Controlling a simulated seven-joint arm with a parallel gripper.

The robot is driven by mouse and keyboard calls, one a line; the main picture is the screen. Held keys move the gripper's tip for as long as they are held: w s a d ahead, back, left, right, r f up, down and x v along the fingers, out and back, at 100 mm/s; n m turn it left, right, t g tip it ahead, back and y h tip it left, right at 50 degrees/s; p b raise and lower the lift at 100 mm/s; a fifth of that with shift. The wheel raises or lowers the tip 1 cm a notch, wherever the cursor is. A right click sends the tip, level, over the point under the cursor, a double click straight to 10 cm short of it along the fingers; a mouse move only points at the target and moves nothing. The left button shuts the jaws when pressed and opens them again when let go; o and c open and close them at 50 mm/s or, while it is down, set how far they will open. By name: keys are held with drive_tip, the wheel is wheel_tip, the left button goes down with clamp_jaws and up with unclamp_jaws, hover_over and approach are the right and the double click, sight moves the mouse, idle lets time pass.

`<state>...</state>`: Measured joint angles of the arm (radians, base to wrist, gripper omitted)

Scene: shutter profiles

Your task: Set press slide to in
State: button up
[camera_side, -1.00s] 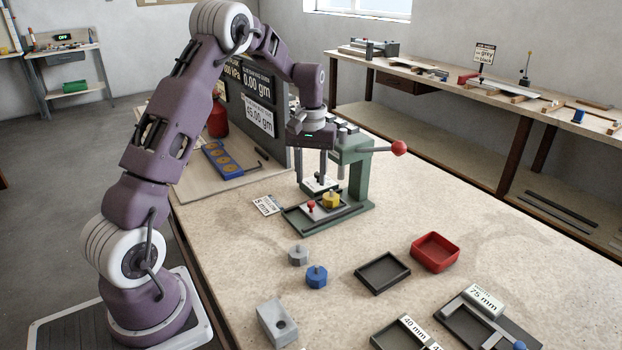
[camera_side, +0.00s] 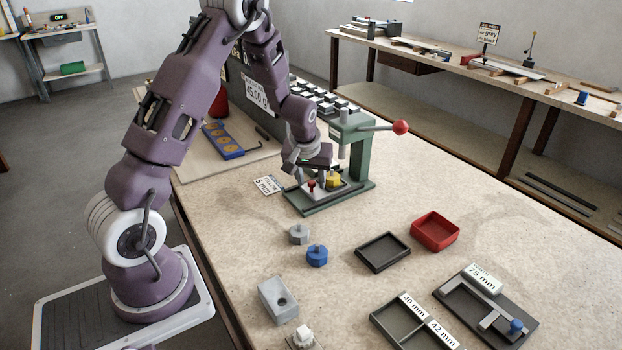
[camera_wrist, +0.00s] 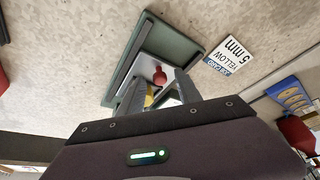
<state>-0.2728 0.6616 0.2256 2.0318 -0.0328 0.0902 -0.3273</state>
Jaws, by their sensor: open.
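The green press (camera_side: 357,160) stands upright on the bench, with a red-balled lever at its right. Its slide (camera_side: 345,188) is a light plate on the base, with a red knob (camera_side: 311,186) on the left and a yellow hexagonal piece (camera_side: 333,181) beside it. My gripper (camera_side: 314,176) is low over the slide, close to the knob. In the wrist view my gripper (camera_wrist: 161,90) is open, and the red knob (camera_wrist: 159,76) shows just beyond and between the fingertips. I cannot tell whether a finger touches it. The yellow piece is partly hidden behind a finger there.
A "5 mm yellow" card (camera_side: 267,185) lies left of the press. A grey piece (camera_side: 299,234) and a blue piece (camera_side: 317,255) stand in front, with a dark tray (camera_side: 383,252) and red bin (camera_side: 435,231) to the right.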

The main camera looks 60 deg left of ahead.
clamp_jaws()
idle(1.4)
